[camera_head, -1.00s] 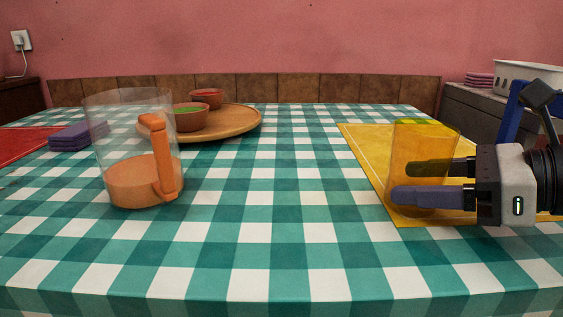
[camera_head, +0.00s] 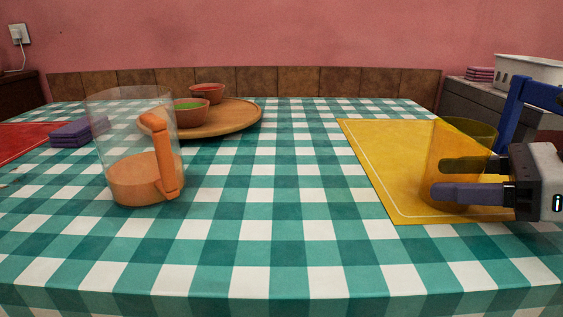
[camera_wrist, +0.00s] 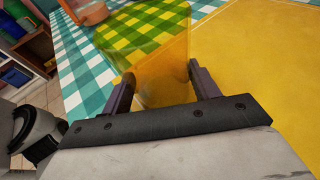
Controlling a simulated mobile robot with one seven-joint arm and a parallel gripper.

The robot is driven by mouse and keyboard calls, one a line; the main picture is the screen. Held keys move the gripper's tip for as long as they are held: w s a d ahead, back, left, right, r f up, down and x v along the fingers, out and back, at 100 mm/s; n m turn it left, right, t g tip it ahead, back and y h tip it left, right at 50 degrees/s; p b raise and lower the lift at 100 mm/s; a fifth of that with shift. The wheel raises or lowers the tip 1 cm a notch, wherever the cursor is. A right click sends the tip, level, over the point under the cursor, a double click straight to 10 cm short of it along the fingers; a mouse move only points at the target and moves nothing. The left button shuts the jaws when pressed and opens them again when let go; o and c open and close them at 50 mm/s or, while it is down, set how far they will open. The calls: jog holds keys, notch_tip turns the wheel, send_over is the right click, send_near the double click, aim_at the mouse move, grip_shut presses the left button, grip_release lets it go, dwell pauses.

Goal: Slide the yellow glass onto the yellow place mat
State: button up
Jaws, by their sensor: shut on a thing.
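The yellow glass (camera_head: 455,150) is a see-through tumbler standing upright over the yellow place mat (camera_head: 385,160), toward the mat's right part in the head view. My gripper (camera_head: 462,180) reaches in from the right and is shut on the glass, with a dark finger on each side of its lower part. In the wrist view the glass (camera_wrist: 160,65) sits between both fingers, and the mat (camera_wrist: 260,50) spreads to its right. The glass's base is partly hidden by the near finger, so I cannot tell whether it touches the mat.
A clear pitcher (camera_head: 143,180) with orange liquid and an orange handle stands at left. Behind it are a round wooden board (camera_head: 235,119) with two bowls, purple napkins (camera_head: 75,133) and a red mat (camera_head: 22,140). The middle of the checkered tablecloth (camera_head: 265,210) is clear.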

jog(key=o, duration=0.8)
jog(key=shift+o, duration=0.2)
